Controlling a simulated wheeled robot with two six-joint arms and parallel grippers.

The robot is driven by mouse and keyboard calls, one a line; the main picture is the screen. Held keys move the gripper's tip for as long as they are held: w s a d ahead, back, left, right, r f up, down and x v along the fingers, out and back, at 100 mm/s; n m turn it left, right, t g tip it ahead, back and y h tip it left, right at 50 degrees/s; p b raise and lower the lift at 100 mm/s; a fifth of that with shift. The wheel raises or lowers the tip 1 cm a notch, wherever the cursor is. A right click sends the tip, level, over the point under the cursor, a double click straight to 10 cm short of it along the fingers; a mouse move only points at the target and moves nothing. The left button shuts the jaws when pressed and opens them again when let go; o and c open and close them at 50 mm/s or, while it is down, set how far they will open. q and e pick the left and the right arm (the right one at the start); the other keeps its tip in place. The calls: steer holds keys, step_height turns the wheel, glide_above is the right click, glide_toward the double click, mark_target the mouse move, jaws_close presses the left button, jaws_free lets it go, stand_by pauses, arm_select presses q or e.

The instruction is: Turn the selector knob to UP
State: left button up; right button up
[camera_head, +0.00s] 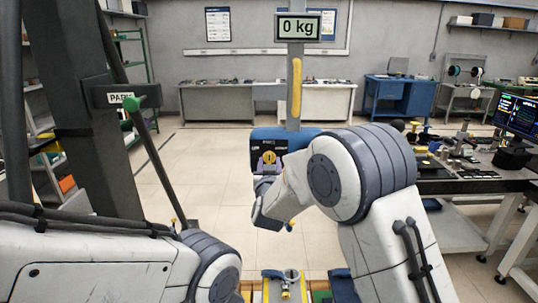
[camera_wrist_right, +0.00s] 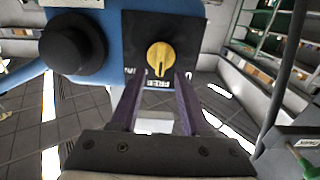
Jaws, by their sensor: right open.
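The selector knob (camera_head: 268,157) is yellow on a black plate on the front of a blue control box (camera_head: 288,138). In the right wrist view the knob (camera_wrist_right: 160,58) has its grip bar roughly upright. The small white labels around it are too small to read surely. My right gripper (camera_wrist_right: 159,78) is open, its two purple fingers pointing at the plate with the knob between and just beyond their tips. I cannot tell whether they touch it.
A large black round button (camera_wrist_right: 73,43) is beside the knob plate. A display (camera_head: 298,27) reads 0 kg above the box. A lever with a green knob (camera_head: 131,104) stands left by a PARK label (camera_head: 120,98). A cluttered bench (camera_head: 470,180) is at right.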

mark_target(269, 158)
steer(key=shift+w+p, duration=0.3)
steer(key=shift+w, duration=0.95)
jaws_close()
steer(key=shift+n, duration=0.3)
steer(key=n, duration=0.2)
steer(key=shift+a+f+n+b, duration=0.1)
steer(key=shift+a+n+b, duration=0.05)
steer(key=shift+n+b, duration=0.2)
steer(key=shift+a+n, duration=0.2)
steer(key=shift+n, duration=2.15)
